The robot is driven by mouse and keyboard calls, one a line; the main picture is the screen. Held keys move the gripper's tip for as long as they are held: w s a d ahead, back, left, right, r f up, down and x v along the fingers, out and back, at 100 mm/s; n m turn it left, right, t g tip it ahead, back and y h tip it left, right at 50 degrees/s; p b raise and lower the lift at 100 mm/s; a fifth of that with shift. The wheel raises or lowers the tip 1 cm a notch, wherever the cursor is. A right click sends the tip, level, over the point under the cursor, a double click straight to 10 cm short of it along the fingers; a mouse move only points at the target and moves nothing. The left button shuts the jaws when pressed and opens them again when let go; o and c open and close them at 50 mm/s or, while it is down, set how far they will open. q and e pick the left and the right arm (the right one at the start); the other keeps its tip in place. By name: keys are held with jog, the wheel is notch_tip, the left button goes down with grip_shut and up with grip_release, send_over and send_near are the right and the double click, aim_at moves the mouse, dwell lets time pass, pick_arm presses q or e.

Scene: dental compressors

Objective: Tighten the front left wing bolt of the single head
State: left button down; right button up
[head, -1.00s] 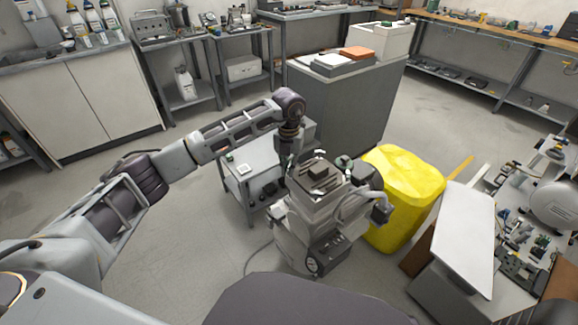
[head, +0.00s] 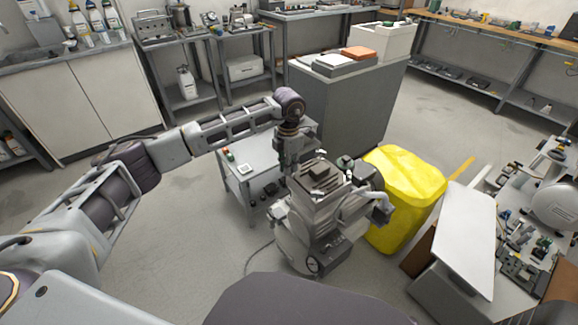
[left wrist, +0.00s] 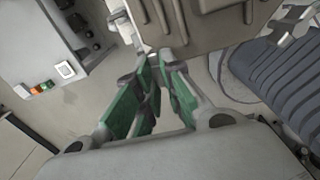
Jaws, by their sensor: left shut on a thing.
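The single-head compressor (head: 308,228) stands on the floor in the middle of the head view, with its finned grey head (head: 322,182) on top. My left gripper (head: 285,186) points down at the head's left edge. In the left wrist view, the head's grey block (left wrist: 205,28) is at the top, and my left gripper (left wrist: 163,62) has its green-padded fingers converging at the block's corner. It is shut on a small part there, apparently the wing bolt, which the fingertips largely hide. The bolt is too small to make out in the head view. My right gripper is not in view.
A grey cart (head: 252,158) with small buttons stands just behind and left of the compressor. A yellow covered object (head: 405,195) is close on its right. A grey cabinet (head: 350,105) stands behind. Floor at the front left is clear.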

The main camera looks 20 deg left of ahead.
pick_arm(q)
jog(key=shift+m, duration=0.4)
jog(key=shift+w+a+m, duration=0.1)
jog(key=shift+m, duration=1)
jog(key=m, duration=0.4)
jog(key=shift+w+b, duration=0.1)
jog(key=shift+b, duration=0.2)
jog(key=shift+m, duration=0.7)
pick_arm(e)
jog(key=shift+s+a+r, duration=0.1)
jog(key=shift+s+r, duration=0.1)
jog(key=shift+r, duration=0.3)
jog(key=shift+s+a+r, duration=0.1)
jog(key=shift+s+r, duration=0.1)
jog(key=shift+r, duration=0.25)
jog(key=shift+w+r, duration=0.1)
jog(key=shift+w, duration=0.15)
pick_arm(q)
jog(key=c, duration=1.5)
grip_release()
jog(key=shift+c, duration=0.2)
notch_tip(320, 180, up, 12)
